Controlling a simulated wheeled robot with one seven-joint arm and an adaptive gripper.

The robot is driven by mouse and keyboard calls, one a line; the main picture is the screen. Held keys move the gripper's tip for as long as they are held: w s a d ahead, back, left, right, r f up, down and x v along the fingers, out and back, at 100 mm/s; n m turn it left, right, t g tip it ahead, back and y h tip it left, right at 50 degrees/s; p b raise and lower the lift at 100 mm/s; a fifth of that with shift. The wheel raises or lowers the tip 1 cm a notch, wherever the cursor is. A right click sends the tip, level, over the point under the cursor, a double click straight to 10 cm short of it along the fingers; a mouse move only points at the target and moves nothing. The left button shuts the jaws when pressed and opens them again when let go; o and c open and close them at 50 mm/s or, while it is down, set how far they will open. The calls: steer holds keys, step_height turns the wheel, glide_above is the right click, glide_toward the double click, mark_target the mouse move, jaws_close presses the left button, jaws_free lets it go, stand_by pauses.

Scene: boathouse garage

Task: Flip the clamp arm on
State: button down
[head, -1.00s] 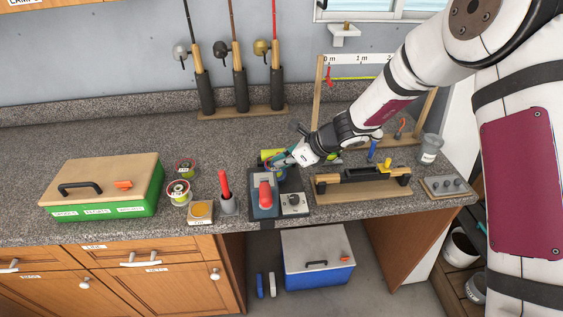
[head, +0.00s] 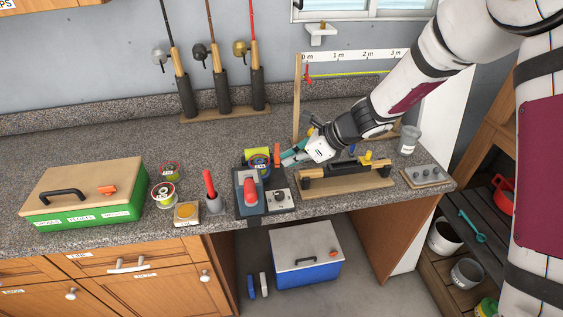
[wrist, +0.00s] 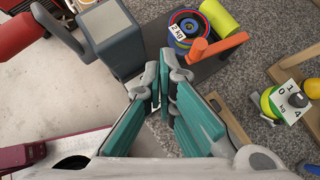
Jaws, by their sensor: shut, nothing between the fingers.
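A blue-grey box (head: 247,192) with a red-gripped lever (head: 251,195) stands on a dark plate (head: 243,212) near the counter's front. An orange upright piece (head: 277,154) stands at the plate's back right, beside a round "2 kg" spool (head: 259,163). I cannot tell which of the two is the clamp arm. My gripper (head: 286,159) is shut and empty, just right of the orange piece. In the wrist view my fingertips (wrist: 164,78) are below the orange piece (wrist: 215,48) and right of the blue-grey box (wrist: 112,42); contact is unclear.
A wooden stand (head: 345,184) is close to my gripper's right. Counter behind is mostly clear.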

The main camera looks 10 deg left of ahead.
steer(key=d+r+m+t+b, duration=0.2)
steer(key=d, duration=0.7)
glide_toward(279, 166)
step_height(279, 166, down, 3)
steer(key=shift+w+a+f+h+p, duration=0.15)
steer(key=shift+w+a+p, duration=0.25)
steer(key=shift+a, duration=0.45)
steer(key=shift+w+a+h+p, duration=0.15)
steer(key=shift+w+a+p, duration=0.25)
steer(key=shift+a, duration=0.45)
steer(key=shift+w, duration=0.1)
